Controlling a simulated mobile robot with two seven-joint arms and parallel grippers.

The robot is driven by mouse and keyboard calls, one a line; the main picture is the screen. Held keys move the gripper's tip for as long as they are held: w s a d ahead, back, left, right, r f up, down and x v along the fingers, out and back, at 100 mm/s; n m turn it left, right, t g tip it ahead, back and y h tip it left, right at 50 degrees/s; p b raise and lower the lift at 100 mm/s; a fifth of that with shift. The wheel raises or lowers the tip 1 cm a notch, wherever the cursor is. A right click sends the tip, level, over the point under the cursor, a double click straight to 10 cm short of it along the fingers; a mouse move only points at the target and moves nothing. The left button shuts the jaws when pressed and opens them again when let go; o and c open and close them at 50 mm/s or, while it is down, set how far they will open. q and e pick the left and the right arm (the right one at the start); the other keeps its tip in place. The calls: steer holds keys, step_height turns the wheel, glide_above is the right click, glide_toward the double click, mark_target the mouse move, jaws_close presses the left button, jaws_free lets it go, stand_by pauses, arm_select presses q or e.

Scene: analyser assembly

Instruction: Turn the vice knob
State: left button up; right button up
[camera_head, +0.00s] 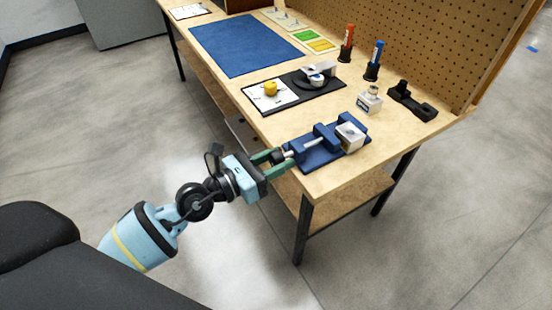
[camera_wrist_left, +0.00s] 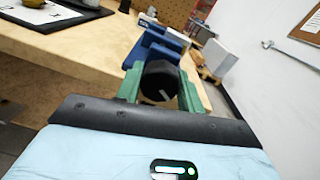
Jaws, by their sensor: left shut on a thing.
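The blue vice (camera_head: 318,150) lies near the front corner of the wooden table, with a white and grey block (camera_head: 349,135) at its far end. Its knob (camera_head: 277,157) is at the near end, dark, on a light screw shaft. My left gripper (camera_head: 279,160), with green fingers, is shut on the knob at the table's edge. In the left wrist view the dark round knob (camera_wrist_left: 160,82) sits between the two green fingers, and the blue vice body (camera_wrist_left: 153,48) is behind it. My right gripper is not in view.
Behind the vice are a small white labelled bottle (camera_head: 369,99), a black fixture (camera_head: 411,102) and red (camera_head: 347,43) and blue (camera_head: 374,61) markers. A black tray (camera_head: 320,88) with a yellow object (camera_head: 270,89) lies left of them. A blue mat (camera_head: 243,45) is farther back.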

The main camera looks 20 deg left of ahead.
arm_select(q)
steer(key=shift+r+n+p, duration=0.1)
steer(key=shift+n+p, duration=0.2)
steer(key=shift+n, duration=0.1)
steer(key=shift+r+n+p, duration=0.1)
steer(key=shift+n+p, duration=0.75)
steer(key=shift+n, duration=0.35)
steer(key=shift+n+p, duration=0.35)
steer(key=shift+n, duration=0.05)
steer(key=shift+n+p, duration=0.65)
steer(key=shift+n, duration=0.25)
steer(key=n+p, duration=0.2)
steer(key=n, duration=0.1)
steer(key=shift+g, duration=0.3)
steer(key=shift+s+n+p, duration=0.1)
steer(key=shift+n+p, duration=0.35)
steer(key=shift+n, duration=0.35)
steer(key=shift+d+f, duration=0.15)
steer(key=shift+f, duration=0.15)
